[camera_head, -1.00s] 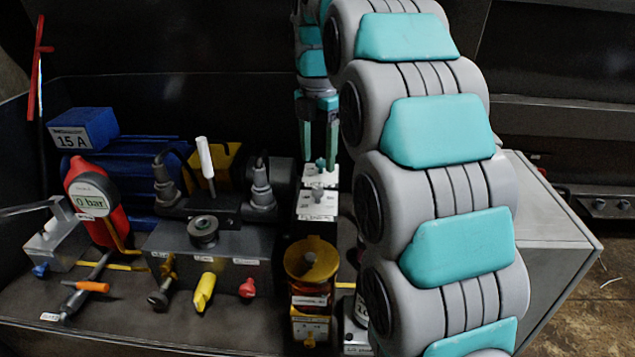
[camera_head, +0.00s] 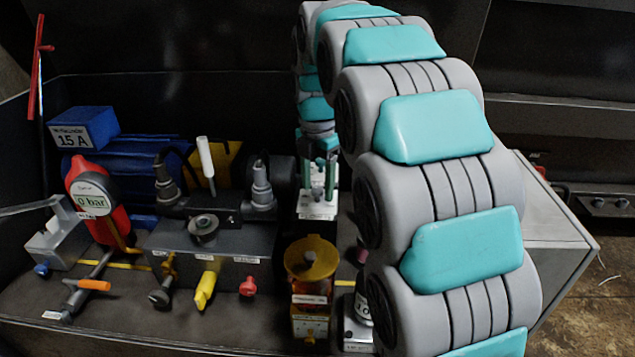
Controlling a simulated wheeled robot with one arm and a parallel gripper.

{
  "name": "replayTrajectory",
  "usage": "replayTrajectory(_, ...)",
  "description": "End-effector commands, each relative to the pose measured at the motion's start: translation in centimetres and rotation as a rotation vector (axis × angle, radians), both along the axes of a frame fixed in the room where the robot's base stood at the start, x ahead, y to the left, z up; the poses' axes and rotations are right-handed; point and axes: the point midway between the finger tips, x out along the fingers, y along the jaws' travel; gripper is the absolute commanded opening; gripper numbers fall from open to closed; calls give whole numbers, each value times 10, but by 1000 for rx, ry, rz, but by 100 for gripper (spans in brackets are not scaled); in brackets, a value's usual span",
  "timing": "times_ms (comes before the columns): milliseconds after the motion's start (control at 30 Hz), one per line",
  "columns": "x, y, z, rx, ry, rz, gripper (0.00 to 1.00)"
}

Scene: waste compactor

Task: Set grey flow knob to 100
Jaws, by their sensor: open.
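A white-topped valve block (camera_head: 316,209) stands right of the middle of the bench and carries a small grey knob (camera_head: 318,191). My gripper (camera_head: 318,192) points down at this knob, its green fingers parted, one on each side of it. I cannot tell whether the fingers touch the knob. The knob is partly hidden, and its scale and setting are too small to read. The second white plate behind is hidden by my gripper.
An amber container with a yellow top (camera_head: 312,258) stands in front of the block. To the left are a dark tank (camera_head: 215,268), a yellow handle (camera_head: 206,288), a red knob (camera_head: 248,286) and a pressure gauge (camera_head: 90,196) reading 0 bar. My arm covers the right side.

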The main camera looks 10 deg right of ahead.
Motion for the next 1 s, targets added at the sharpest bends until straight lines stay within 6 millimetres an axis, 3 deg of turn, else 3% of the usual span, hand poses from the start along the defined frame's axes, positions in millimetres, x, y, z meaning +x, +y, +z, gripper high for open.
replayTrajectory(167, 0, 0, 0, 0, 0, 0, 63)
replayTrajectory(733, 0, 0, 0, 0, 0, 0, 0)
replayTrajectory(1000, 0, 0, 0, 0, 0, -1, 0)
